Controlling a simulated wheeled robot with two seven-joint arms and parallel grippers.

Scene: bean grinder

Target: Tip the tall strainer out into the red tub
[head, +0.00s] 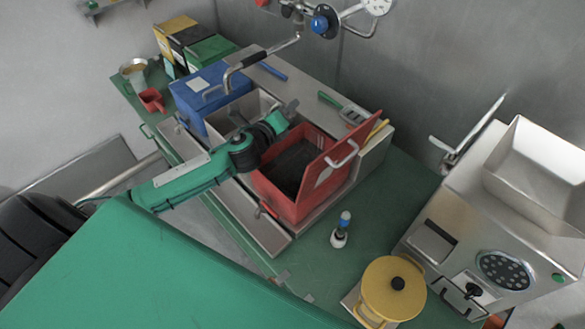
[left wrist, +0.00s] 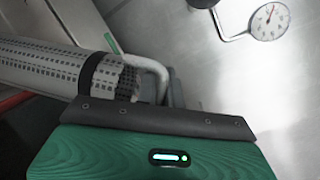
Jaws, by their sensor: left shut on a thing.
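The tall strainer (left wrist: 50,68) shows in the left wrist view as a grey perforated cylinder with a dark band near one end. It lies across the upper left of that picture, close in front of my left gripper. My left gripper (head: 285,114) is shut on the strainer; the fingertips are hard to make out. In the head view the gripper is at the back-left rim of the red tub (head: 284,202), and I cannot clearly pick out the strainer there. The tub's red lid (head: 335,165) stands raised on its right side, and its inside is dark. My right gripper is not in view.
A blue bin (head: 208,88) stands behind the tub, with an open grey bin between. A small bottle (head: 340,232) and a yellow lidded jug (head: 392,290) stand in front. A steel machine (head: 470,235) is at right. A crank and gauge (head: 376,6) hang above.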

